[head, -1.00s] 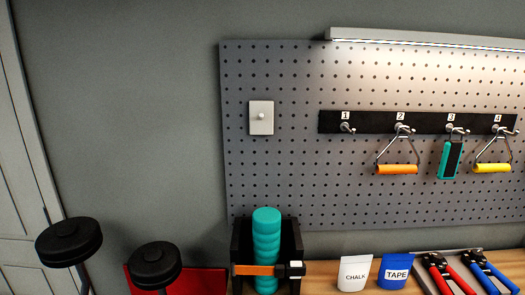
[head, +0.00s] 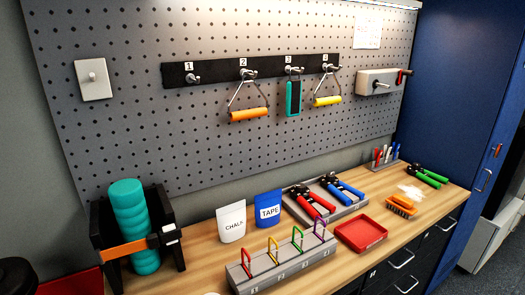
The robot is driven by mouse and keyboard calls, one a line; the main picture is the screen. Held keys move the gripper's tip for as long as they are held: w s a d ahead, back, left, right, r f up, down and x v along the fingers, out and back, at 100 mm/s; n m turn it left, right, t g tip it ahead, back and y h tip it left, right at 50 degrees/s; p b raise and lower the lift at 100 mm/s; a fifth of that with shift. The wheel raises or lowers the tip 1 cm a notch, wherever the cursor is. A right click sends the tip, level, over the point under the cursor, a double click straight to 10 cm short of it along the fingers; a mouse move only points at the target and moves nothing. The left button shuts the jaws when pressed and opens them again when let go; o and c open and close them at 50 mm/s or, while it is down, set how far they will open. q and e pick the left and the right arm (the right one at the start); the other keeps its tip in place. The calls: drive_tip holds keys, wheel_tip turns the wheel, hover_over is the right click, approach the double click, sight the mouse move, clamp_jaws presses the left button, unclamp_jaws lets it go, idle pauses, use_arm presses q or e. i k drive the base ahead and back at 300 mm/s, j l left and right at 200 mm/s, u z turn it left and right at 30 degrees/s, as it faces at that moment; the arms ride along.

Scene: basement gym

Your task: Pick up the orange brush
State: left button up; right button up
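The orange brush (head: 400,206) lies on the wooden bench top (head: 207,262) toward its right end, bristles visible as a darker fringe along its lower edge. A whitish patch (head: 411,192) sits right behind it; I cannot tell whether it is powder. The red tray (head: 361,235) is to the brush's left, with a gap between them. Neither of my grippers shows in the head view.
Green-handled pliers (head: 428,176) lie behind the brush. A rack with coloured carabiners (head: 283,266), a chalk bag (head: 231,221), a tape bag (head: 268,207) and red and blue hand grips (head: 318,203) occupy the left and middle. A blue cabinet (head: 455,90) stands at right.

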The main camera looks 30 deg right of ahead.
sight(399, 202)
drive_tip(key=z, duration=2)
drive_tip(key=i+l+z, duration=0.15)
drive_tip(key=i, duration=0.35)
drive_tip(key=i+l+z, duration=0.1)
drive_tip(key=i+l, duration=0.2)
drive_tip(key=i, duration=0.2)
